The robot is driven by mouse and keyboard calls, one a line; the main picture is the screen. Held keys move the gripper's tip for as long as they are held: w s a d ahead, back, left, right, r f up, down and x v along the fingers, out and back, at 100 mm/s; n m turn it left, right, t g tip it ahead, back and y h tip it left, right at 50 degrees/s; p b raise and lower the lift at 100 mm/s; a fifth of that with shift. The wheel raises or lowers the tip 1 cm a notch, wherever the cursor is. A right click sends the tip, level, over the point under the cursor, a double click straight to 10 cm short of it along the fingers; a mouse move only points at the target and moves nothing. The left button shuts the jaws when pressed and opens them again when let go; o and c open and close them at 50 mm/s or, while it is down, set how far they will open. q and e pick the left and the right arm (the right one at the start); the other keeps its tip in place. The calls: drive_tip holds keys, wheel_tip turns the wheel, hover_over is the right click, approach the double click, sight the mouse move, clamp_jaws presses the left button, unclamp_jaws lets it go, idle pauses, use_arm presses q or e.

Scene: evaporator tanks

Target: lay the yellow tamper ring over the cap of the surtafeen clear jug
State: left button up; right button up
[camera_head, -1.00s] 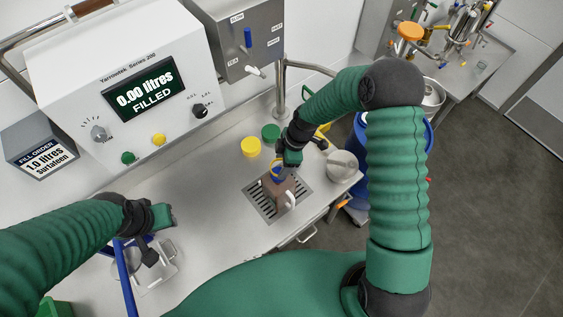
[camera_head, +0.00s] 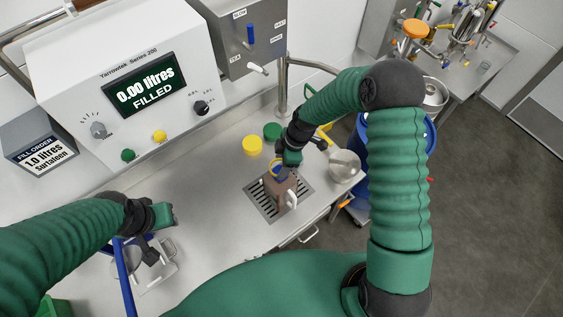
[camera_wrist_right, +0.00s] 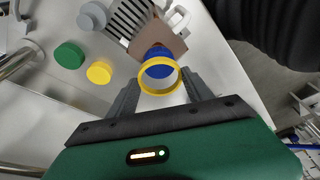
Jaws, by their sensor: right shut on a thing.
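The brown-tinted jug (camera_head: 281,189) with a white handle stands upright on a drain grate; its blue cap (camera_wrist_right: 159,69) shows through the ring in the right wrist view. My right gripper (camera_wrist_right: 163,90) is shut on the yellow tamper ring (camera_wrist_right: 160,93), held flat between its fingertips. The ring appears over or around the cap; whether it touches it I cannot tell. In the head view the gripper (camera_head: 279,163) partly covers the cap and ring. My left gripper (camera_head: 163,216) is at the left of the counter, its jaws unclear.
A yellow cap (camera_head: 252,145) and a green cap (camera_head: 272,131) lie behind the drain grate (camera_head: 262,202). A steel bowl (camera_head: 345,165) is right of the jug. A white machine (camera_head: 130,80) reads 0.00 litres. The counter's middle is clear.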

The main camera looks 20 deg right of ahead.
drive_tip(key=shift+f+b, duration=0.9)
drive_tip(key=shift+f, duration=0.3)
drive_tip(key=o, duration=1.4)
drive_tip(key=shift+c, duration=0.2)
wheel_tip(320, 180, up, 7)
drive_tip(key=p, duration=0.5)
